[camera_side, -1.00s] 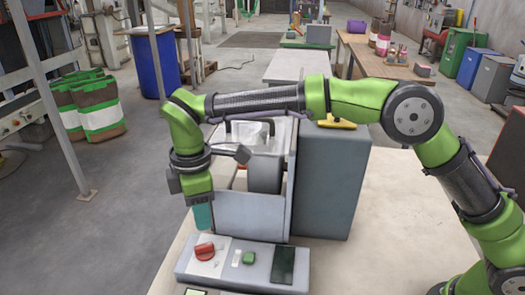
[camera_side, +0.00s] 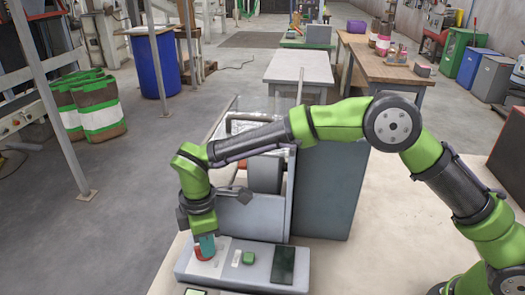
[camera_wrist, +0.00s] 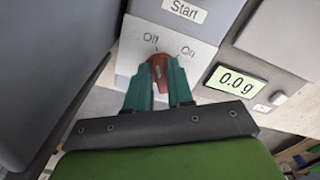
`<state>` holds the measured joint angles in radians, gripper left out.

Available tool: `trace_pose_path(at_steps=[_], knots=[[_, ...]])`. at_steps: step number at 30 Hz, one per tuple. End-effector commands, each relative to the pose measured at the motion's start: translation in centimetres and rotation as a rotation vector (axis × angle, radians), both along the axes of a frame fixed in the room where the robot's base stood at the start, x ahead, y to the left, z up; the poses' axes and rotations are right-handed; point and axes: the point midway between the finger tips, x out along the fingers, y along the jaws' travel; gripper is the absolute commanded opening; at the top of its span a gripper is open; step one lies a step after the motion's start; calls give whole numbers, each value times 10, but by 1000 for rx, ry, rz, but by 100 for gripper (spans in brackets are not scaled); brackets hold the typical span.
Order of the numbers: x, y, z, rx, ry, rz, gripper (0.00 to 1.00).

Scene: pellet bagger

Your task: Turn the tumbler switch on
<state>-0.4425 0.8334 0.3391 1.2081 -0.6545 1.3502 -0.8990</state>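The tumbler switch is a red knob (camera_side: 199,254) on a light plate of the low grey control panel (camera_side: 228,270). In the wrist view the red knob (camera_wrist: 158,70) sits below the printed words "Off" and "On", its far end nearer "Off". My gripper (camera_side: 206,247) points down over the knob in the side view and partly hides it. In the wrist view the teal fingers of my gripper (camera_wrist: 158,78) stand apart, one on each side of the knob. I cannot see clear contact.
A green button (camera_side: 248,258) and a dark rectangle (camera_side: 283,264) lie to the right on the panel. The grey bagger housing (camera_side: 329,190) stands behind. The wrist view shows a "Start" label and a display (camera_wrist: 236,81) reading 0.0 g.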

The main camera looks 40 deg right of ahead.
Motion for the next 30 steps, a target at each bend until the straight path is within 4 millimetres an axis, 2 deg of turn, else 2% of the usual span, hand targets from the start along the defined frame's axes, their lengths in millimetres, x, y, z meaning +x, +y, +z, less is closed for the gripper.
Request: trace_pose_path(at_steps=[1, 4, 17, 23, 30], knots=[[0, 0, 0, 0, 0, 0, 14], [0, 0, 0, 0, 0, 0, 0], [-1, 0, 1, 0, 0, -46, 0], [-1, 0, 1, -1, 0, -161, 0], [-3, 1, 1, -2, 1, -375, 0]])
